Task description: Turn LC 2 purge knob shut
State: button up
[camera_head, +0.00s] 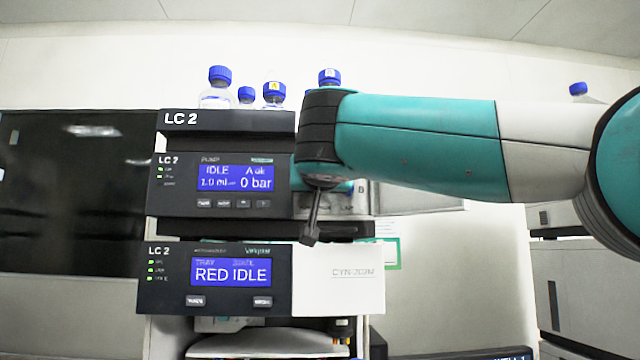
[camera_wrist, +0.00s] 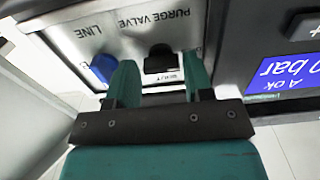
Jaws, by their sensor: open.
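The LC 2 stack shows in the head view, with its pump module (camera_head: 222,184) reading IDLE and 0 bar. In the wrist view its metal panel (camera_wrist: 128,42) appears upside down, lettered PURGE VALVE and LINE. A black knob (camera_wrist: 160,60) is on this panel by the PURGE VALVE lettering, with a small label partly seen beside it. My gripper (camera_wrist: 161,72) is open, its two teal fingers on either side of the black knob in the picture. I see no contact, and cannot tell how deep the fingertips reach. In the head view my arm hides most of the panel.
A blue knob or cap (camera_wrist: 103,68) is by the LINE lettering, close beside one finger. Blue-capped bottles (camera_head: 219,88) stand on top of the stack. The lower module (camera_head: 215,278) reads RED IDLE and lies below my wrist.

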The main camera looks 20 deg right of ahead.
jog(key=shift+a, duration=0.1)
jog(key=c, duration=0.7)
jog(key=shift+o, duration=0.2)
jog(key=m+b, duration=0.3)
jog(key=shift+f, duration=0.25)
jog(key=m+b, duration=0.3)
jog(key=m, duration=0.3)
jog(key=m+b, duration=0.1)
jog(key=m, duration=0.3)
jog(key=shift+b, duration=0.35)
jog(key=shift+m+b, duration=0.6)
jog(key=shift+m, duration=1.8)
